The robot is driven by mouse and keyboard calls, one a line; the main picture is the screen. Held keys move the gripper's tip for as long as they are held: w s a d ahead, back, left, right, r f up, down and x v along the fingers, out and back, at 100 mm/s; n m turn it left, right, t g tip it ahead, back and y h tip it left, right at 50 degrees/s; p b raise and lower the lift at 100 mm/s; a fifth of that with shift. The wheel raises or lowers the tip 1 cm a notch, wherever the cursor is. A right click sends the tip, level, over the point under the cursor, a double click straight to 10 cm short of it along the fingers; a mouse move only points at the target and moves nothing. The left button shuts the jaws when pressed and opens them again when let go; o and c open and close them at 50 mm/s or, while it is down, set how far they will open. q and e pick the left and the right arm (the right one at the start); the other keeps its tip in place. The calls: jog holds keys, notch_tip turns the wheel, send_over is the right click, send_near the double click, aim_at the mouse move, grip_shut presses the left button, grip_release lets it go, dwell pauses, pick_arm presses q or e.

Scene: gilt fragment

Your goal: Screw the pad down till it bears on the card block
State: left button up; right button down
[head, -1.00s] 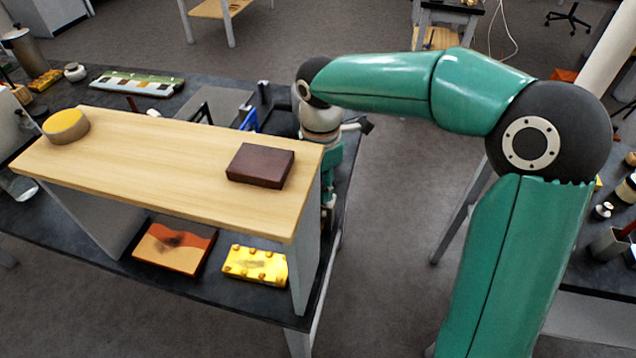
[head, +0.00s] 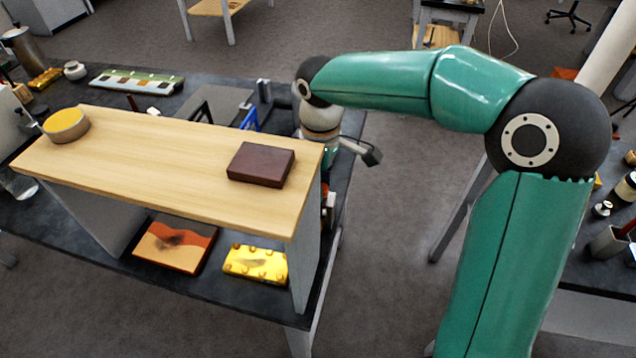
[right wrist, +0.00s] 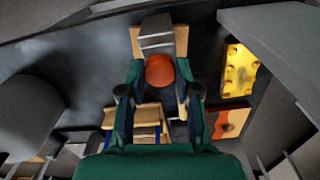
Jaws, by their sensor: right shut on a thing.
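In the right wrist view, my right gripper (right wrist: 160,76) has its two green fingers shut on a round orange-red knob (right wrist: 160,70). Past the knob is a grey block with pale stripes (right wrist: 157,32), with pale wooden parts (right wrist: 182,42) beside it. I cannot tell the pad or the card block apart here, nor whether they touch. In the head view, my right arm reaches down behind the right end of a wooden shelf, which hides the gripper's tips and the knob. My left gripper is not in view.
The wooden shelf (head: 160,160) stands on the dark bench, carrying a brown block (head: 261,164) and a yellow-topped round tin (head: 66,125). An orange panel (head: 174,247) and a yellow studded block (head: 255,264) lie beneath. A blue-framed item (head: 249,118) is behind the shelf.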

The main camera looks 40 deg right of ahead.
jog(key=m, duration=0.5)
jog(key=shift+m, duration=0.3)
jog(key=m, duration=0.4)
jog(key=shift+m+b, duration=0.35)
jog(key=shift+m, duration=0.05)
jog(key=c, duration=0.8)
grip_release()
jog(key=shift+r, duration=0.65)
notch_tip(320, 180, up, 10)
jog(key=shift+r, duration=0.25)
